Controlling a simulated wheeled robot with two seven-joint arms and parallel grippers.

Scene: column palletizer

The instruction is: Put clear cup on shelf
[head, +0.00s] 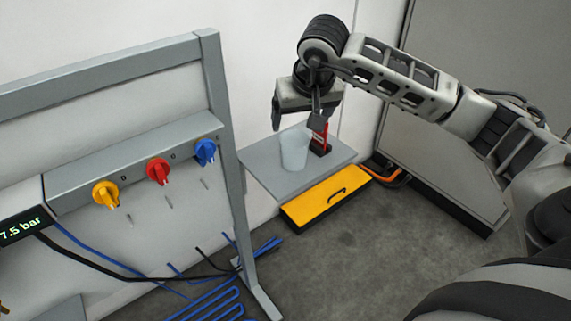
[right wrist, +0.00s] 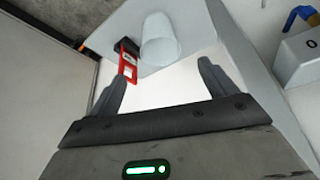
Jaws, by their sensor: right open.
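The clear cup (head: 295,147) stands on the grey shelf (head: 262,174) in the head view. The cup also shows in the right wrist view (right wrist: 160,42), near the top of the picture, on the shelf (right wrist: 186,73). My right gripper (head: 295,118) is above and just behind the cup, with its fingers spread. In the right wrist view, the gripper (right wrist: 160,82) is open and nothing is between its fingers; the cup lies beyond the fingertips, apart from them. My left gripper is not in either view.
A red and black object (head: 321,141) stands on the shelf right of the cup. A grey frame (head: 228,150) with yellow, red and blue knobs stands left. Blue hoses lie on the floor.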

